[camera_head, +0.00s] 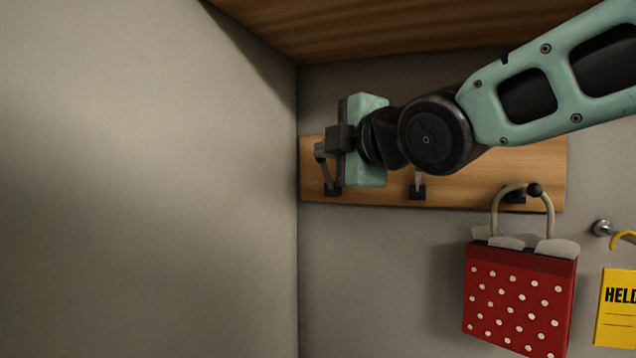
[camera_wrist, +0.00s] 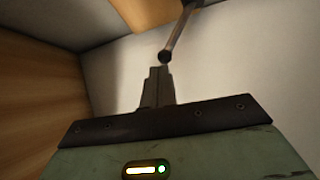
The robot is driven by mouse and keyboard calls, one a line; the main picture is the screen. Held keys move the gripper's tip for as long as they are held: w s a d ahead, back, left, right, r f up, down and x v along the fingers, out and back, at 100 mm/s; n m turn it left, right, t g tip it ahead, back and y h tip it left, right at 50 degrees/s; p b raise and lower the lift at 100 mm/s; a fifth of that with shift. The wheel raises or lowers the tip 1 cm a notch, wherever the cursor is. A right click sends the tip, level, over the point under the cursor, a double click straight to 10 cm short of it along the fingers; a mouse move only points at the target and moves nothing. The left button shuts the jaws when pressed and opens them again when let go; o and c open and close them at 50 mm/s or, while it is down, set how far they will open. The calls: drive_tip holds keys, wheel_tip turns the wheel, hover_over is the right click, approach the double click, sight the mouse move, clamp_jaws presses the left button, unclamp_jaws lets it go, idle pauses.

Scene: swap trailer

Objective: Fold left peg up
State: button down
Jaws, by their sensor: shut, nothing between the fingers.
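The left peg (camera_head: 326,174) is a thin grey rod on a dark base, at the left end of a wooden board on the wall. In the wrist view the left peg (camera_wrist: 179,33) runs from the top edge down to a dark round tip just above my fingertips. My gripper (camera_head: 334,139) is at the left peg's free end and hides part of the board. In the wrist view my gripper (camera_wrist: 158,77) has its fingers together with nothing between them. I cannot tell whether they touch the tip.
The wooden board (camera_head: 490,178) also carries a middle peg (camera_head: 417,185) and a right peg (camera_head: 514,196). A red dotted bag (camera_head: 518,300) hangs at the right peg. A yellow sign (camera_head: 616,310) hangs farther right. A grey side wall (camera_head: 150,180) is close on the left, and a wooden panel (camera_head: 400,22) is above.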

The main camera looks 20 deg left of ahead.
drive_tip(key=w+r+p, duration=0.3)
drive_tip(key=w, duration=0.2)
drive_tip(key=shift+r, duration=0.4)
idle(1.1)
